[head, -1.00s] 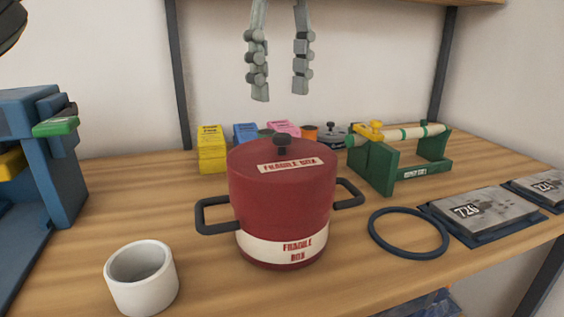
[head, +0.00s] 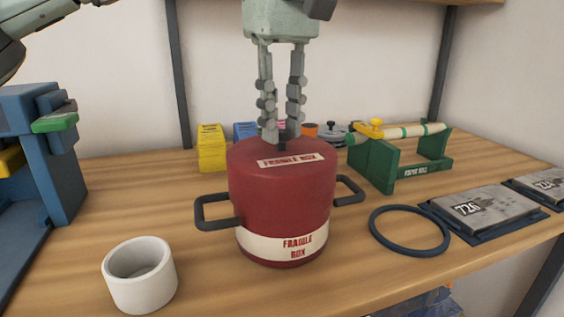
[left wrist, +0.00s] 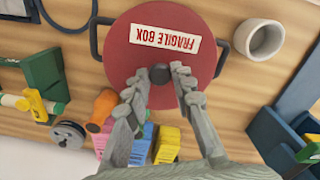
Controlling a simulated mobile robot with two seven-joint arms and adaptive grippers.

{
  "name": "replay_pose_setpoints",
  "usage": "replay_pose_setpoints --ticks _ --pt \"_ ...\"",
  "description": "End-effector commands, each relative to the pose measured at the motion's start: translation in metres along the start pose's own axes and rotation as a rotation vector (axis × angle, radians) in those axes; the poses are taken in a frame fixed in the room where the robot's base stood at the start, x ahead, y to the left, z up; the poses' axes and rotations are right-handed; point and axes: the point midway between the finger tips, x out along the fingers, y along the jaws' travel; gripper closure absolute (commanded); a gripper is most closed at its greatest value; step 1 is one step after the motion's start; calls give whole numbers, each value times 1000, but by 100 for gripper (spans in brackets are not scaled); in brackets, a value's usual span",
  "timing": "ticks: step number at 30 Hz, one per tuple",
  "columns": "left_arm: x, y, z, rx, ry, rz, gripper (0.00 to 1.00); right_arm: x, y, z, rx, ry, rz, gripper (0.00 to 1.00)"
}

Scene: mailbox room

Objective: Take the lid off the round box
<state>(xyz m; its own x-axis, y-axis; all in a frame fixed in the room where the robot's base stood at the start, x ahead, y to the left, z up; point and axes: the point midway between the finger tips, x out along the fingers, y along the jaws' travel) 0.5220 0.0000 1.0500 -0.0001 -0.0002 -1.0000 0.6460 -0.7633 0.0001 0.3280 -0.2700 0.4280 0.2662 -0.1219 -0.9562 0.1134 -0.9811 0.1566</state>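The round box (head: 281,205) is a red pot-like box with dark side handles and "FRAGILE BOX" labels. It stands upright on the wooden shelf. Its red lid (head: 252,153) is on top, and the lid also shows in the left wrist view (left wrist: 125,67). The lid's dark knob (left wrist: 159,74) is at its centre. My left gripper (head: 281,138) points down over the lid, with its fingertips on either side of the knob. In the left wrist view a gap shows between the fingers (left wrist: 160,84); firm contact with the knob cannot be made out. My right gripper is not in view.
A white cup (head: 140,274) stands front left and a blue rack (head: 50,150) at the left. A dark ring (head: 409,231), a green stand (head: 400,160) and a numbered plate (head: 485,212) lie to the right. Small yellow (head: 211,149) and blue boxes are behind.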

Motion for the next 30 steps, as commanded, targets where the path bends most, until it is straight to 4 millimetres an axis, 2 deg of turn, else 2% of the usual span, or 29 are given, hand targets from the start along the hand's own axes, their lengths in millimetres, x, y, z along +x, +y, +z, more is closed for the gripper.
replay_pose_setpoints --ticks 1,3,19,23,26,30 --pt "0 0 0 0 0 0 92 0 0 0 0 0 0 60" --pt "0 0 0 0 0 0 100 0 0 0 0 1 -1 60" --pt "-7 0 0 0 1 1 100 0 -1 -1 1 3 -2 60" --pt "-21 1 0 0 1 3 100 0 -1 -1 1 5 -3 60" --pt "-40 1 1 1 1 4 100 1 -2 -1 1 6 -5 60" --pt "-61 -16 -25 -7 1 3 100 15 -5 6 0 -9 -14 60"
